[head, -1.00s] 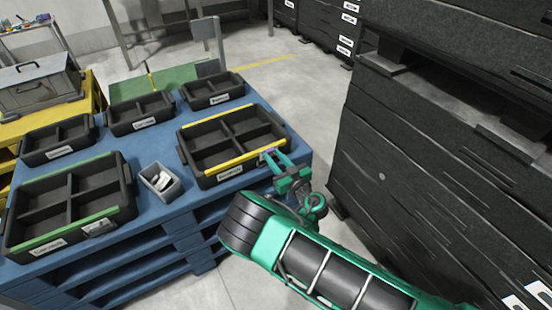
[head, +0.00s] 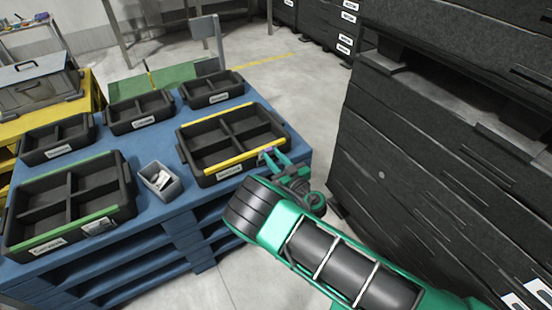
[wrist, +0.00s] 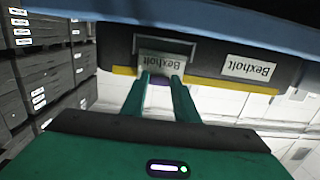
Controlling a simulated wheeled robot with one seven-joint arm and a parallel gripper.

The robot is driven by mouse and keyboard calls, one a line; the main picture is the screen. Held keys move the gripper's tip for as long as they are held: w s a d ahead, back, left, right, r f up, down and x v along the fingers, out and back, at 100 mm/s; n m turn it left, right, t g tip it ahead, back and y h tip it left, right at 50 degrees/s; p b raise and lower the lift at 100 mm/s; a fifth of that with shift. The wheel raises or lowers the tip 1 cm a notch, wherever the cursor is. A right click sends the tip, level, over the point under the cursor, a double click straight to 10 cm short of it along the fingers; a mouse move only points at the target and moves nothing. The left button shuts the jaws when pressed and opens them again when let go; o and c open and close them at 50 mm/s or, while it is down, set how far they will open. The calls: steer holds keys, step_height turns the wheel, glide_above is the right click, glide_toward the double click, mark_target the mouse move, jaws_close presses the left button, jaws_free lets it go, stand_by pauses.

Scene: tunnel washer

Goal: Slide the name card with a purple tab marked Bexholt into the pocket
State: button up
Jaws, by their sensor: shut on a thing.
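My gripper (wrist: 160,78) is shut on the purple tab (wrist: 159,88) of the name card (wrist: 163,60), which reads Bexholt upside down in the wrist view. The card lies at a grey pocket (wrist: 166,44) on the wall of the black yellow-edged bin (wrist: 211,83). Its upper part overlaps the pocket; I cannot tell how deep it sits. A fixed Bexholt label (wrist: 249,69) is on the same wall. In the head view my gripper (head: 268,155) is at the front right of this bin (head: 207,183), and the card is mostly hidden.
A small grey box (head: 160,181) with white cards stands left of the bin on the blue pallet table (head: 165,213). A green-edged bin (head: 128,200) and several black bins share the table. Tall dark stacks (head: 440,170) stand close on the right.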

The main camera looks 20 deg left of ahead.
steer(key=shift+f, duration=0.4)
steer(key=shift+f, duration=0.45)
stand_by(1.0)
steer(key=o, duration=1.1)
